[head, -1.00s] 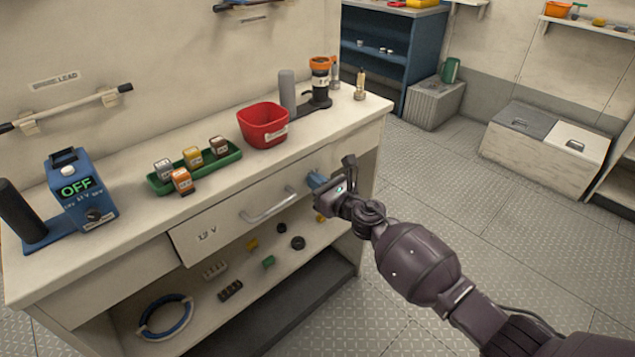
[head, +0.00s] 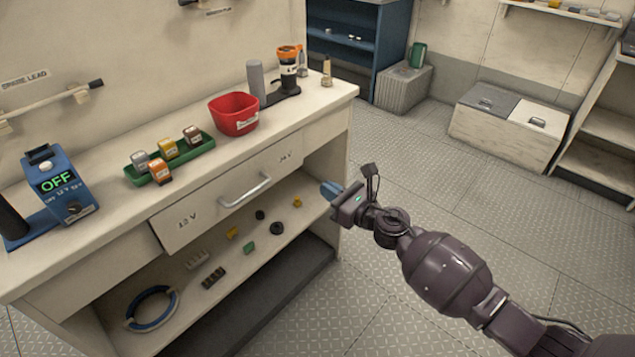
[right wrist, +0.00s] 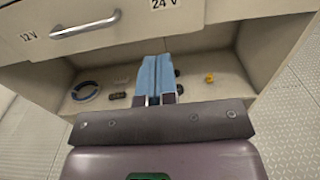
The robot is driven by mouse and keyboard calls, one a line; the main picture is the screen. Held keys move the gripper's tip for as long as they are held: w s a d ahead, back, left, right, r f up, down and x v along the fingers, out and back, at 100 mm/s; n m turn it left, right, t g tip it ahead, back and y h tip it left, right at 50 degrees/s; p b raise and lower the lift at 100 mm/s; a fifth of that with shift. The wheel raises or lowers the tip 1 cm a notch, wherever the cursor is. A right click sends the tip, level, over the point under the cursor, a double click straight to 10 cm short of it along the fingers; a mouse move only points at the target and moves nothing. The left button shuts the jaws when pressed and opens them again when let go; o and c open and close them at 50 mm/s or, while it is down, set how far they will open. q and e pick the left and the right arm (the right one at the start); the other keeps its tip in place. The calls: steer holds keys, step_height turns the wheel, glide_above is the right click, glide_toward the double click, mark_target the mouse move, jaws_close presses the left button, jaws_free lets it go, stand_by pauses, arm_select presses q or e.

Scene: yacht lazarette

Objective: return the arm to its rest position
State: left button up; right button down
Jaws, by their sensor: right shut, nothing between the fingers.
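My right gripper (head: 330,191) is in front of the bench's right end, beside the open lower shelf and to the right of the drawer handle. Its blue fingers are together and empty; in the right wrist view the closed fingers (right wrist: 157,78) point at the shelf opening below the drawer. My right arm reaches in from the lower right of the head view. The drawer (head: 228,203), marked 12 V and 24 V, has a metal handle (head: 245,191) that the gripper does not touch. My left gripper does not show.
On the bench stand a blue unit reading OFF (head: 58,185), a green tray (head: 170,163) of small blocks, a red bin (head: 234,114) and an orange-topped device (head: 288,68). A blue cable coil (head: 152,309) and small parts lie on the shelf. Floor (head: 420,160) to the right is clear.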

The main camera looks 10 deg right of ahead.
steer(key=shift+s+d, duration=0.2)
steer(key=shift+s, duration=0.15)
step_height(320, 180, up, 5)
steer(key=d+m+t+h, duration=0.2)
steer(key=m+t+h, duration=0.1)
steer(key=m, duration=1.4)
arm_select(q)
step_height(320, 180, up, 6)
steer(key=p, duration=0.7)
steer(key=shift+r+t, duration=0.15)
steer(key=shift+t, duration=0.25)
arm_select(e)
steer(key=s+d+f+m+g+h, duration=0.2)
steer(key=s+m, duration=0.6)
steer(key=s, duration=0.5)
steer(key=s+d+f+m+g+h, duration=0.2)
steer(key=s+f+m, duration=0.4)
steer(key=s, duration=0.7)
steer(key=s+d+f+m+g+h, duration=0.2)
steer(key=s+d+m, duration=0.4)
steer(key=s+m, duration=0.5)
step_height(320, 180, down, 3)
steer(key=shift+s+r+g+h, duration=0.15)
steer(key=shift+s+g+h, duration=0.15)
steer(key=shift+s+h, duration=0.65)
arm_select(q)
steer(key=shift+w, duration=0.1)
arm_select(e)
steer(key=shift+s, duration=0.1)
